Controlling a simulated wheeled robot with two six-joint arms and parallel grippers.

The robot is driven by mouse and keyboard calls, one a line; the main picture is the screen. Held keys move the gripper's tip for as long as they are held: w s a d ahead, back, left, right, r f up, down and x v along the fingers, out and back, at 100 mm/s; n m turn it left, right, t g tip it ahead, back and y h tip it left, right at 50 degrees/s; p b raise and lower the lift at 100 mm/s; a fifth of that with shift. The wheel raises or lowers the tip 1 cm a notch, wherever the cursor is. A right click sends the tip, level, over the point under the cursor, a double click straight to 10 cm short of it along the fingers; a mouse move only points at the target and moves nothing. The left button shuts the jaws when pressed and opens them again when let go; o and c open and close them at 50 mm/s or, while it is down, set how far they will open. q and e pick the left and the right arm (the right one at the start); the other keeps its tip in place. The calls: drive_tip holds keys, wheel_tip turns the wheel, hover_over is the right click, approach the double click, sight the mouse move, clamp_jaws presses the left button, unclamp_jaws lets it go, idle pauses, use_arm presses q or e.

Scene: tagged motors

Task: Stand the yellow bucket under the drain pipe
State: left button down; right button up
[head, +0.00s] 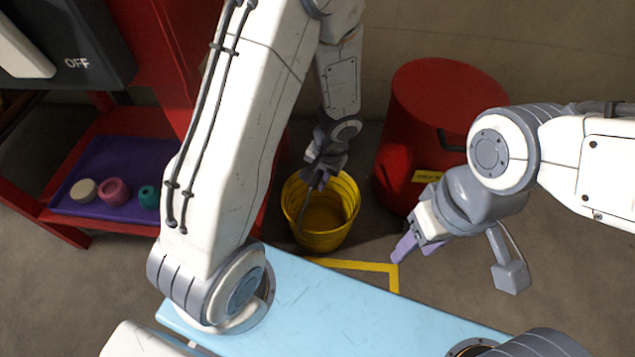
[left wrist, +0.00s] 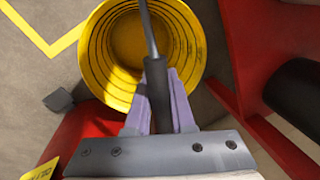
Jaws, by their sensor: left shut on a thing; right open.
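The yellow bucket (head: 338,236) is near the middle of the head view, upright or nearly so, beside a red drum. It fills the top of the left wrist view (left wrist: 190,70), with its open mouth facing the camera. My left gripper (head: 319,180) is over the bucket's rim. In the left wrist view its purple fingers (left wrist: 160,100) are shut on the dark grip of the bucket's handle (left wrist: 157,80). I cannot tell whether the bucket touches the floor. My right gripper (head: 414,247) is open and empty, right of the bucket. I cannot make out the drain pipe.
A yellow floor marking (head: 375,266) lies just in front of the bucket. The red drum (head: 425,120) stands behind right. A red frame with a purple tray (head: 85,197) holding small round parts is at left. A light blue surface (head: 320,315) is in front.

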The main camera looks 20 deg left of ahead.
use_arm(q)
drive_tip(key=shift+f, duration=0.1)
drive_tip(key=c, duration=0.8)
unclamp_jaws()
drive_tip(key=shift+o, duration=0.2)
wheel_tip(320, 180, up, 12)
drive_tip(key=d+f+p, duration=0.1)
drive_tip(key=d+p, duration=0.1)
drive_tip(key=p, duration=0.6)
drive_tip(key=s+d+r+m+h, duration=0.1)
drive_tip(key=s+d+r+m, duration=0.2)
drive_tip(key=s+d+r, duration=0.2)
drive_tip(key=s+d+r+m+h, duration=0.2)
drive_tip(key=s+d+r, duration=0.3)
drive_tip(key=s+r, duration=0.7)
drive_tip(key=shift+s+d+m+p, duration=0.3)
drive_tip(key=shift+d+m+p, duration=0.1)
drive_tip(key=shift+m, duration=0.1)
